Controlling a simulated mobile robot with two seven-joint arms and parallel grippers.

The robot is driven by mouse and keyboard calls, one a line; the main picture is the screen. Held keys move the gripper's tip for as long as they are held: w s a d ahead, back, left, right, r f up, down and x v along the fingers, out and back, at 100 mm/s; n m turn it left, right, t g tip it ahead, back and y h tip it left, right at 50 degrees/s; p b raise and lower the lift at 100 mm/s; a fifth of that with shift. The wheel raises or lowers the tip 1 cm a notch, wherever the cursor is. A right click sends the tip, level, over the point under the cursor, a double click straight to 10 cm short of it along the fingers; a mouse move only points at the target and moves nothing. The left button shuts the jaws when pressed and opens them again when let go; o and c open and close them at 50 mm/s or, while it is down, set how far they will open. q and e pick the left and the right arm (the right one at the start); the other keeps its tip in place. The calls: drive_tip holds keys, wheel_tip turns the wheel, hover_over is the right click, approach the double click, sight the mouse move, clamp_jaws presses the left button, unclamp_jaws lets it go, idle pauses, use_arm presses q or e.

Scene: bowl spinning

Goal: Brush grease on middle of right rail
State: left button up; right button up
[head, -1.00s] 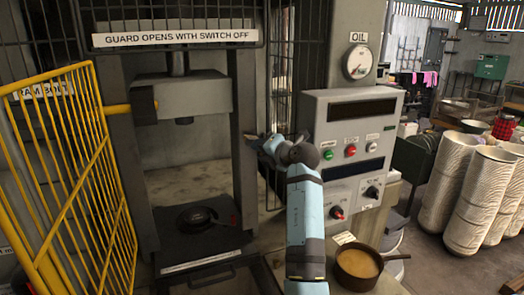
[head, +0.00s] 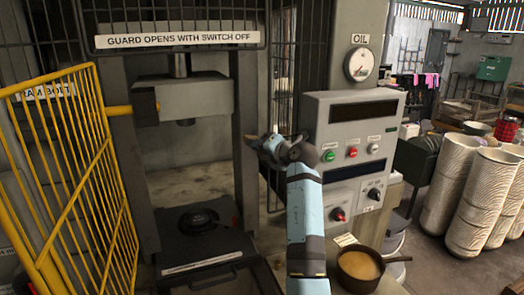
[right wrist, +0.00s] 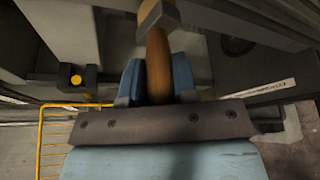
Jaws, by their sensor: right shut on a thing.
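My right gripper (head: 256,141) is at the right upright rail (head: 246,100) of the press, around mid-height. In the right wrist view its blue fingers (right wrist: 157,85) are shut on a brush with a wooden handle (right wrist: 157,62). The handle runs up between the fingers to a grey-brown band (right wrist: 158,14); the bristles are out of view. I cannot tell whether the brush touches the rail or whether grease is on it. A brown pan (head: 350,279) with tan contents sits at the lower right. My left gripper is not in view.
The yellow guard (head: 70,165) stands swung open at the left. The control panel (head: 345,140) with buttons and knobs stands right of my arm. A dark round piece (head: 198,218) rests on the press bed (head: 185,252).

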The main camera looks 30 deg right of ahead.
drive_tip(key=shift+w+d, duration=0.1)
drive_tip(key=shift+w, duration=0.15)
drive_tip(key=shift+f+b, duration=0.85)
drive_tip(key=shift+f, duration=11.2)
wheel_tip(320, 180, up, 9)
drive_tip(key=p, duration=0.1)
drive_tip(key=shift+r+p, duration=0.2)
drive_tip(key=shift+p, duration=0.2)
wheel_tip(320, 180, up, 9)
